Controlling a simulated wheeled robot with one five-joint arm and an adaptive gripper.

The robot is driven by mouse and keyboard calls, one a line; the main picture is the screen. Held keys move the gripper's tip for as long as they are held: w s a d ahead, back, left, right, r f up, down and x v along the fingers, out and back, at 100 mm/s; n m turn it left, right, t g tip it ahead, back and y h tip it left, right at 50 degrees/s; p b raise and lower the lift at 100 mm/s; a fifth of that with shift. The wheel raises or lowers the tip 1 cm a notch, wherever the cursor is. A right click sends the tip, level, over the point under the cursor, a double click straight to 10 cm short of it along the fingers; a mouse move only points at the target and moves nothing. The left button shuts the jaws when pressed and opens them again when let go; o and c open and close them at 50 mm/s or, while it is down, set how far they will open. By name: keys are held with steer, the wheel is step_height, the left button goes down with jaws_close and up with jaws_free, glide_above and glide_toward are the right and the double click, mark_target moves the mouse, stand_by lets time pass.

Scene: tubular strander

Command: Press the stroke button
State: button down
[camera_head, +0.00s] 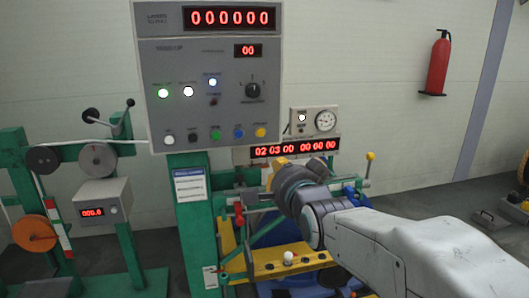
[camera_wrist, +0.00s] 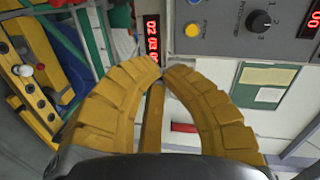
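The grey control panel (camera_head: 215,75) stands upright on a green post. Its lower row has white (camera_head: 169,140), dark (camera_head: 192,137), green (camera_head: 215,135), blue (camera_head: 238,132) and yellow (camera_head: 260,132) buttons. Their labels are too small to read, so I cannot tell which one is stroke. The wrist view, turned sideways, shows the blue button (camera_wrist: 194,2) and yellow button (camera_wrist: 192,30) at the top. My gripper (camera_wrist: 162,70) has its yellow fingers together at the tips, with nothing seen between them. In the head view it is mostly hidden behind my wrist, below and right of the panel, apart from the buttons.
A yellow machine bed (camera_head: 285,262) with a white knob (camera_head: 288,257) lies below my arm. A red digit display (camera_head: 295,147) and a gauge box (camera_head: 314,121) stand behind. A yellow-knobbed lever (camera_head: 370,156) is right of my wrist. Green spool stands are at left.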

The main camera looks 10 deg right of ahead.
mark_target(261, 136)
steer(key=shift+w+d+r+m+t+b, duration=0.15)
steer(key=shift+w+r+m+t+b, duration=0.5)
steer(key=shift+w+r+m+t, duration=0.5)
steer(key=shift+w+f, duration=0.1)
steer(key=shift+f, duration=0.05)
steer(key=w+p, duration=0.4)
steer(key=w, duration=0.9)
steer(key=shift+w+p, duration=0.25)
steer(key=shift+p, duration=0.05)
steer(key=shift+w, duration=0.25)
